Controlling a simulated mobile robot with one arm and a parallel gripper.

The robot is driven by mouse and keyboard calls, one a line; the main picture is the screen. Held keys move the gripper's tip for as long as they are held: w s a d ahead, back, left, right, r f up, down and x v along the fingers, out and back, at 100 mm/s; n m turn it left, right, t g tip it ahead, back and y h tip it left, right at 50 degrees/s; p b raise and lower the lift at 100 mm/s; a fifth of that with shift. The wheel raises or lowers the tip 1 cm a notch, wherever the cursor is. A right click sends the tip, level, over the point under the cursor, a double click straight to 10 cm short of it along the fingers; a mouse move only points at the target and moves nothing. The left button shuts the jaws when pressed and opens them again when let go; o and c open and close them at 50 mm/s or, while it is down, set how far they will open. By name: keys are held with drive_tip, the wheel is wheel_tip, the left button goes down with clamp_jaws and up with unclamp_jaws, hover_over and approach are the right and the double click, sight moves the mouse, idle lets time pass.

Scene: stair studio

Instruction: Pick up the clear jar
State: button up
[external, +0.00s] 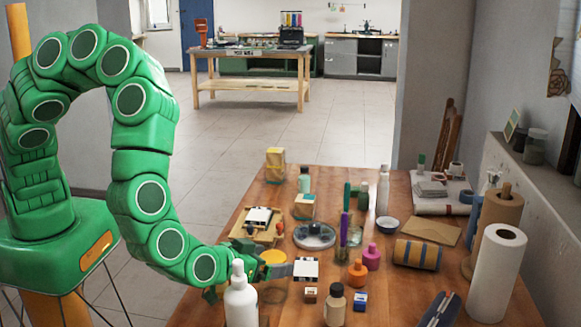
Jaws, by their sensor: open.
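A see-through jar with a yellow-orange lid (272,257) stands on the wooden table near its front left; it looks like the clear jar. Its lower body is faint and partly hidden behind a white bottle (240,298). My gripper (262,268) is at the end of the green arm, low over the table beside the jar. It is open, and one dark grey finger reaches across the jar just below the lid. The other finger is hidden, so I cannot tell whether the jar is between the fingers or whether they touch it.
The white bottle stands close in front of my gripper. A small black-and-white block (306,269), an orange bottle (357,273) and a tan bottle (335,306) stand to the right. A paper towel roll (497,275) stands at the right edge.

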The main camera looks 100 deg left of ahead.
drive_tip(key=x, duration=0.3)
drive_tip(key=shift+w+a+f, duration=0.1)
drive_tip(key=shift+w+a, duration=0.05)
drive_tip(key=shift+w, duration=0.05)
drive_tip(key=c, duration=1.2)
drive_tip(key=shift+c, duration=0.2)
